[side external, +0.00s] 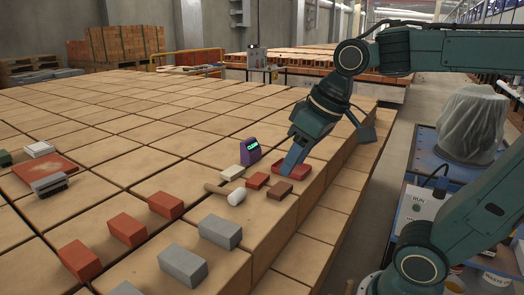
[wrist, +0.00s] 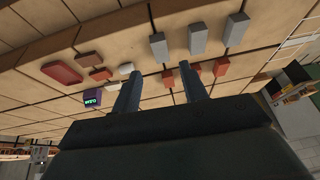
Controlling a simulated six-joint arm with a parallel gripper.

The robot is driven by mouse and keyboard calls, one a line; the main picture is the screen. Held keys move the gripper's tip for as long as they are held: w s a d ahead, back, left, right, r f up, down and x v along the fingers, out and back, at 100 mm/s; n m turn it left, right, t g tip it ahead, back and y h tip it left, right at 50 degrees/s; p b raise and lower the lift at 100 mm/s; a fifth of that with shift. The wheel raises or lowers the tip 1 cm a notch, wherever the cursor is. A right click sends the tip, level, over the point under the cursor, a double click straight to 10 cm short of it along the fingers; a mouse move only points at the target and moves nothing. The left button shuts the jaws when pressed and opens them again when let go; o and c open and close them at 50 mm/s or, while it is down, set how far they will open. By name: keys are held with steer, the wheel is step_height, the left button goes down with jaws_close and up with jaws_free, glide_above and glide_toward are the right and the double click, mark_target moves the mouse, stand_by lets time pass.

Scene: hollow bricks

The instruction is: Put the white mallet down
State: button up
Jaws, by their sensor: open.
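The white mallet lies on the tan brick surface in the side view, its pale head (side external: 236,197) toward the right and its wooden handle (side external: 214,188) pointing left. In the wrist view the white head (wrist: 126,68) shows near the tip of the left finger. My gripper (side external: 287,170) is to the right of and behind the mallet in the side view, apart from it. In the wrist view its two fingers (wrist: 160,70) are spread with nothing between them that I can see held. The mallet's handle is hard to make out there.
A red tray (side external: 305,173), a purple device with a green display (side external: 250,150), a cream block (side external: 232,172) and two small reddish-brown bricks (side external: 257,181) (side external: 279,190) are close by. Grey bricks (side external: 220,231) and red bricks (side external: 127,229) lie nearer the camera.

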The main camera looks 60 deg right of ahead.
steer(key=s+f, duration=0.4)
steer(key=s, duration=0.3)
steer(key=shift+d+t+h, duration=0.2)
steer(key=shift+t+h, duration=0.1)
steer(key=shift+t, duration=0.1)
